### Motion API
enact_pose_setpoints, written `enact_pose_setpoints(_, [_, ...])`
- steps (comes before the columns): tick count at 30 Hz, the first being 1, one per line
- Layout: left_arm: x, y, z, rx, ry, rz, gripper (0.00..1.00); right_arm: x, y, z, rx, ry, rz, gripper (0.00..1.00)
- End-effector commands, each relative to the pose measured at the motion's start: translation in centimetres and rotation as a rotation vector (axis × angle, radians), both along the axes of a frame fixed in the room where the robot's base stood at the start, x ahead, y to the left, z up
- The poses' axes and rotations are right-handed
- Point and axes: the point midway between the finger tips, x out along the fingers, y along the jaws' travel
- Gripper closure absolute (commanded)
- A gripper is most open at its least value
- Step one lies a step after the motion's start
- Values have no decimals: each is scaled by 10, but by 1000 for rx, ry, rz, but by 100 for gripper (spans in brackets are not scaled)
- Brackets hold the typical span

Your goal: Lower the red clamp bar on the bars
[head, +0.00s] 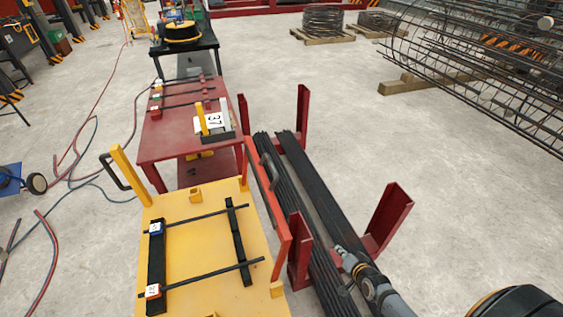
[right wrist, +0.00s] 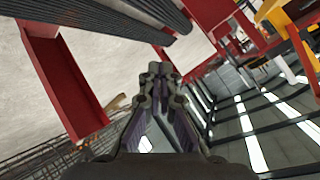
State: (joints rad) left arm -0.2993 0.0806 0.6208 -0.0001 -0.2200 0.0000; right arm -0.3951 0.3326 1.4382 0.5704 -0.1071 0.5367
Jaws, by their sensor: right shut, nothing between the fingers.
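The red clamp bar (head: 267,195) runs lengthwise along the left side of the red rack, beside the yellow table. A black handle (head: 270,172) is on it. The long dark bars (head: 318,200) lie in two bundles in the rack, to the right of the clamp bar. My right gripper (head: 343,252) is over the near part of the bars, right of the clamp bar's near end and apart from it. Its fingers (right wrist: 160,72) are shut and empty in the right wrist view. My left gripper is out of view.
Red rack posts (head: 388,218) stand on both sides of the bars. The yellow table (head: 205,270) holds a small frame of black bars. A red table (head: 182,120) stands beyond it. A rebar cage (head: 485,60) is at upper right.

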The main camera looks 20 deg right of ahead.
Motion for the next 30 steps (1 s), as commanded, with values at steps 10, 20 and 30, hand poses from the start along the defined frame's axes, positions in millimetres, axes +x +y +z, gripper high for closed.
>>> enact_pose_setpoints(10, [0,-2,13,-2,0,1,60,76,89,296,716,-457,8,100])
enact_pose_setpoints(20, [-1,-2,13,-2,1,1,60,73,105,331,827,-483,31,100])
enact_pose_setpoints(30, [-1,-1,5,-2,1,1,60,95,110,330,827,-491,28,100])
